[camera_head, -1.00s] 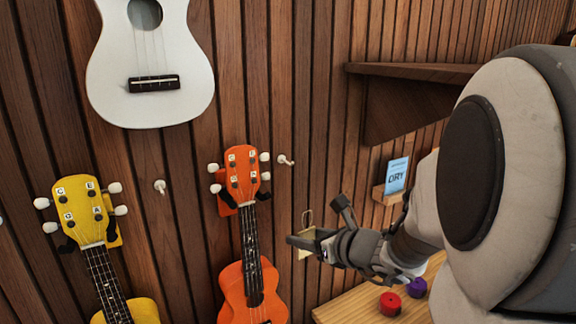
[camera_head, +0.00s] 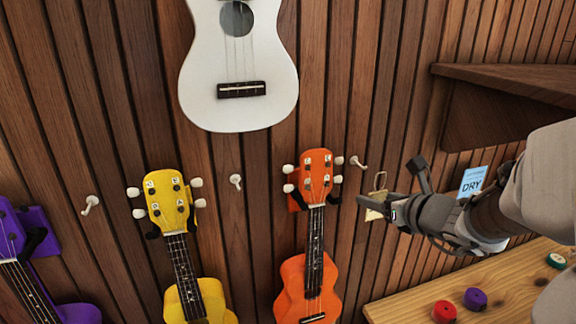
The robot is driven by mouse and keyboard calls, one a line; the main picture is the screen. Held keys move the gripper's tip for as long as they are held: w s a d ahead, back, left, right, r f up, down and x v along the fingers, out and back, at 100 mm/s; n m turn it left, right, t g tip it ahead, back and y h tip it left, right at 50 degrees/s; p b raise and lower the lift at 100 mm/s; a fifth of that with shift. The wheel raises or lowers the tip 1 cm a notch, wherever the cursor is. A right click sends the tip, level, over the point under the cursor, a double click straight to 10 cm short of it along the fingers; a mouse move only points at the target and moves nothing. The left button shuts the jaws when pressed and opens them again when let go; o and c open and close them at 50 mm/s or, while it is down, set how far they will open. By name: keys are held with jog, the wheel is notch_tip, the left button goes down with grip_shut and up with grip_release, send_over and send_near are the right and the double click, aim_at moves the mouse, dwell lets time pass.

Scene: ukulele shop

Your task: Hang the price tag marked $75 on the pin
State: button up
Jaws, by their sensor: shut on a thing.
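My gripper (camera_head: 378,204) is at the right of the head view, shut on a small yellowish price tag (camera_head: 373,214) with a loop on top. The tag's marking cannot be read. A white pin (camera_head: 358,162) sticks out of the wall just right of the orange ukulele's head, above and to the left of my gripper. Another pin (camera_head: 236,181) is between the yellow and orange ukuleles. A third pin (camera_head: 90,204) is between the purple and yellow ukuleles. No tag shows on these pins.
Orange (camera_head: 308,275), yellow (camera_head: 184,262) and purple (camera_head: 33,270) ukuleles hang on the wooden wall, with a white one (camera_head: 239,60) above. A wooden shelf (camera_head: 505,76) juts out upper right. A wooden counter (camera_head: 420,309) holds red (camera_head: 444,311) and purple (camera_head: 475,298) round items. A blue "DRY" card (camera_head: 471,184) stands behind my arm.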

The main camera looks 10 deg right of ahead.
aim_at(351, 186)
jog(key=shift+w+a+f, duration=0.1)
jog(key=shift+w+a, duration=0.1)
jog(key=shift+w, duration=0.75)
jog(key=shift+w+a+f, duration=0.1)
jog(key=shift+w+a, duration=0.05)
jog(key=shift+w, duration=0.75)
jog(key=shift+w+a+f, duration=0.1)
jog(key=shift+w+a, duration=0.1)
jog(key=shift+w, duration=0.75)
jog(key=shift+w+f+b, duration=0.2)
jog(key=shift+f+b, duration=0.05)
jog(key=shift+b, duration=0.3)
jog(key=shift+w+a+f+b, duration=0.1)
jog(key=shift+w+f+b, duration=0.1)
jog(key=shift+w+b, duration=0.2)
jog(key=o, duration=1.4)
jog(key=shift+s+r, duration=0.1)
jog(key=shift+r, duration=0.05)
